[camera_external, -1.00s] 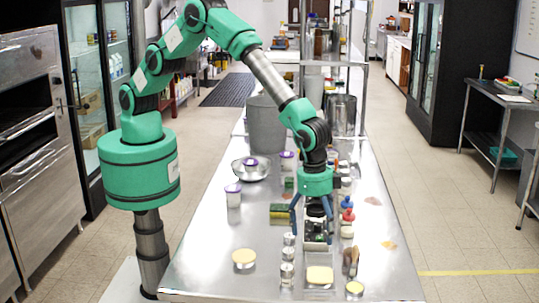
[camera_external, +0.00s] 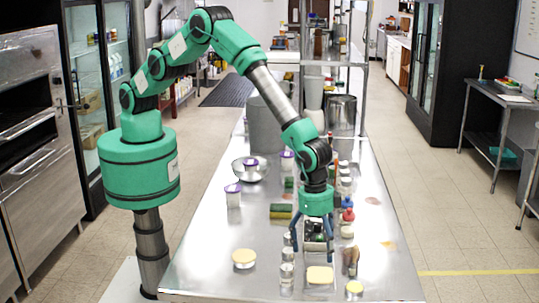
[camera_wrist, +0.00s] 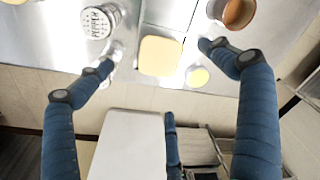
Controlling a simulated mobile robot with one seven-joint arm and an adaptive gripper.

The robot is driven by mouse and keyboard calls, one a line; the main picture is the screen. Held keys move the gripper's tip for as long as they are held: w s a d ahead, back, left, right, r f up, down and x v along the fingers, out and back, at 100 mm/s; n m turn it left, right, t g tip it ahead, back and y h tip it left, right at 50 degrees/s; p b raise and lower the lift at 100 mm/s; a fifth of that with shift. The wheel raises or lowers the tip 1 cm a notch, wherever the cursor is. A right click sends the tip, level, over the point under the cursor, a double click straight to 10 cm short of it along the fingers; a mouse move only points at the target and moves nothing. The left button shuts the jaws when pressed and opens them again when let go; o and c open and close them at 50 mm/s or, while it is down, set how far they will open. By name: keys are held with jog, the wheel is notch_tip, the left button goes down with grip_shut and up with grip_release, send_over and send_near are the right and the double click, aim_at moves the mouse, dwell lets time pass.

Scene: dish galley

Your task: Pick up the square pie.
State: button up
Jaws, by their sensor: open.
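The square pie (camera_external: 320,275), pale yellow with rounded corners, lies flat near the front end of the steel table. In the wrist view the square pie (camera_wrist: 160,56) shows between my spread fingers. My gripper (camera_external: 312,246) points down, open and empty, a little above and behind the pie in the external view. In the wrist view my gripper (camera_wrist: 155,57) has one blue fingertip on each side of the pie, and a third finger shows lower down. I see no contact with the pie.
A small round yellow-topped item (camera_external: 354,288) lies right of the pie, and a larger round one (camera_external: 244,258) lies left. Small jars (camera_external: 287,271) stand close on the left; a pepper-labelled shaker (camera_wrist: 98,22) shows near my left finger. Brown items (camera_external: 350,261) stand close right.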

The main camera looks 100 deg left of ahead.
aim_at(320, 274)
jog(key=shift+w+d+f, duration=0.15)
jog(key=shift+f, duration=1.55)
jog(key=shift+w+d+f+p, duration=0.15)
jog(key=shift+f+p, duration=0.15)
jog(key=shift+f, duration=1)
jog(key=shift+w+d+f+p, duration=0.1)
jog(key=shift+f+p, duration=0.2)
jog(key=shift+f, duration=0.95)
jog(key=c, duration=1.4)
jog(key=shift+r, duration=0.35)
jog(key=c, duration=0.5)
jog(key=shift+r+b, duration=0.6)
jog(key=shift+r, duration=4.05)
